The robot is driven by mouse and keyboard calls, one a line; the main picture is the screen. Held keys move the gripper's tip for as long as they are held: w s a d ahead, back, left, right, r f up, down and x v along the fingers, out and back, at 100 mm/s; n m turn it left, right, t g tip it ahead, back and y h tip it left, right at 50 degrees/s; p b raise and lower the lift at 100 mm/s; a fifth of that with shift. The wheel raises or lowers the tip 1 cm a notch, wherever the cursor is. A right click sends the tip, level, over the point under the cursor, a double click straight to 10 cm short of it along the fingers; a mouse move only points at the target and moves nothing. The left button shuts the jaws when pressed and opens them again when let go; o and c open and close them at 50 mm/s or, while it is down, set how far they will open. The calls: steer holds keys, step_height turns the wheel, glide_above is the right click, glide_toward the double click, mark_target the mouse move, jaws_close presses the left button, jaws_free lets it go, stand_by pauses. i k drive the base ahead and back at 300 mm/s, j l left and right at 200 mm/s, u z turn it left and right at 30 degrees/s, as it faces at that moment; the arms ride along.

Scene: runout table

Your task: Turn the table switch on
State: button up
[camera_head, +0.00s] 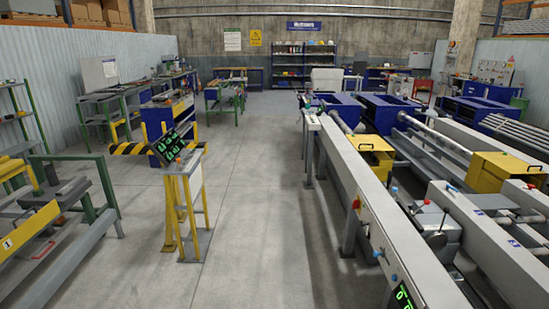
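The long grey runout table (370,180) runs from the lower right away toward the back of the hall. Its near side face carries a red round control (356,203) and a light panel with small blue and red controls (383,262).
Green and yellow racks (60,220) line the left. Yellow-boxed machinery (500,170) fills the right. The grey floor aisle (265,200) between stand and table is clear.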

mark_target(356, 205)
steer(key=i+z, duration=0.15)
steer(key=i, duration=0.35)
steer(key=i+j+z, duration=0.1)
steer(key=i, duration=0.35)
steer(key=i+j+z, duration=0.15)
steer(key=i, duration=0.35)
steer(key=i+j+z, duration=0.1)
steer(key=i+j, duration=0.15)
steer(key=i, duration=0.2)
steer(key=i+j+z, duration=0.25)
steer(key=i+z, duration=0.25)
steer(key=i+j+z, duration=0.25)
steer(key=z, duration=0.2)
steer(key=i+j+z, duration=0.25)
steer(key=j+z, duration=0.25)
steer(key=j, duration=0.15)
steer(key=i+j+z, duration=0.15)
steer(key=j+z, duration=0.35)
